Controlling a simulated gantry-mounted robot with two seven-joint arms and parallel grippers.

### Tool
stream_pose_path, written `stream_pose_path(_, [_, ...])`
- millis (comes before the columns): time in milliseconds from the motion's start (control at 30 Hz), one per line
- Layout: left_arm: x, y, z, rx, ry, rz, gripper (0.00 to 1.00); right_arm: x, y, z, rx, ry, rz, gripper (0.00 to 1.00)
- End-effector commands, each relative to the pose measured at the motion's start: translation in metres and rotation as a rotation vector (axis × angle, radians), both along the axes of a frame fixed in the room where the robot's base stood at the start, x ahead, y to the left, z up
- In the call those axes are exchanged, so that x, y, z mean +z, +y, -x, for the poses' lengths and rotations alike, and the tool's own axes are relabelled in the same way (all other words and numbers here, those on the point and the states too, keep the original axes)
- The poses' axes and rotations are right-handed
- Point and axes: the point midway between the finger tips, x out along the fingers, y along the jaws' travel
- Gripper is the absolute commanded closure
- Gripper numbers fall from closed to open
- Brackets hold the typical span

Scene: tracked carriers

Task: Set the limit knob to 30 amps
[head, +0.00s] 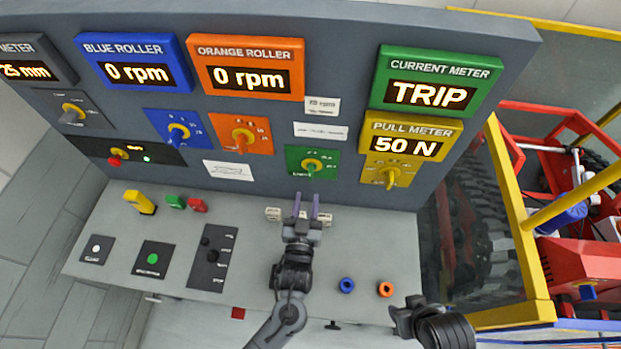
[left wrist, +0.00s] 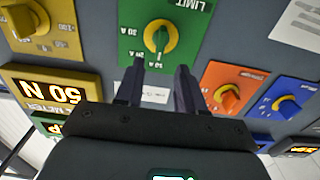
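The limit knob (head: 312,165) is a green handle with a yellow ring on a green plate on the upright panel. In the left wrist view the knob (left wrist: 160,38) shows upside down under the word LIMIT, its handle roughly upright in the picture.
The green current meter (head: 438,80) reads TRIP. The pull meter (head: 410,138) reads 50 N. Orange (head: 240,134) and blue (head: 178,127) knob plates lie left of the limit plate, a yellow one (head: 390,172) right. Blue (head: 346,286) and orange (head: 385,289) rings lie on the desk.

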Motion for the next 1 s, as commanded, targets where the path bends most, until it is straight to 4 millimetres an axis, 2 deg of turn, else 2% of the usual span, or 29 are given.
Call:
stream_pose_path(200, [0.001, -0.004, -0.037, 0.0, 0.0, -0.001, 0.62, 0.004, -0.002, 0.0, 0.003, -0.001, 0.007, 0.57])
stream_pose_path(433, [0.001, -0.008, -0.064, 0.0, 0.0, 0.0, 0.62, 0.006, -0.005, -0.001, 0.009, -0.002, 0.018, 0.57])
stream_pose_path(600, [0.0, -0.008, -0.072, 0.0, 0.001, 0.0, 0.62, 0.006, -0.005, -0.001, 0.008, -0.002, 0.017, 0.57])
stream_pose_path(900, [0.0, -0.009, -0.073, 0.0, 0.002, 0.001, 0.62, 0.006, -0.003, -0.001, 0.005, -0.002, 0.011, 0.57])
stream_pose_path(1000, [0.0, -0.009, -0.073, 0.0, 0.002, 0.001, 0.76, 0.006, -0.003, -0.001, 0.003, -0.001, 0.008, 0.57])
